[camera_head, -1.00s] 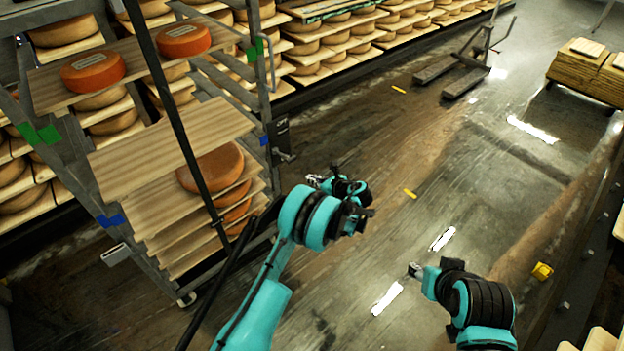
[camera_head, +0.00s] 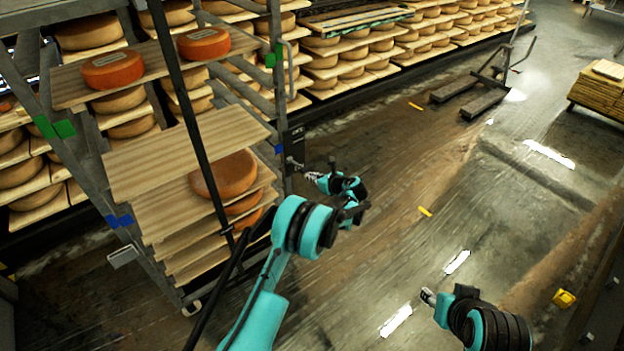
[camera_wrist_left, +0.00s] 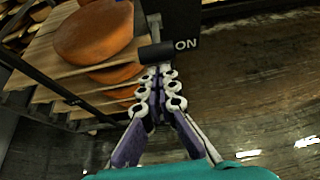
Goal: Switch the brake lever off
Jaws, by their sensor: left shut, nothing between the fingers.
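The brake lever (camera_head: 295,163) is a small dark handle at the lower end of a black panel (camera_head: 293,139) on the rack's right post. In the left wrist view, the lever (camera_wrist_left: 157,52) is a dark cylinder beside the white word ON on the panel (camera_wrist_left: 178,18). My left gripper (camera_head: 311,176) is shut and empty, just right of and below the lever. In the left wrist view, its fingertips (camera_wrist_left: 157,73) sit just below the cylinder; I cannot tell whether they touch it. My right gripper (camera_head: 428,296) is over the floor, too small to read.
The rack (camera_head: 150,246) holds wooden boards and orange cheese wheels (camera_head: 224,173) left of my left arm. Long cheese shelves (camera_head: 330,75) line the back. A pallet jack (camera_head: 470,98) stands at the back right. Wet floor is open right of the rack.

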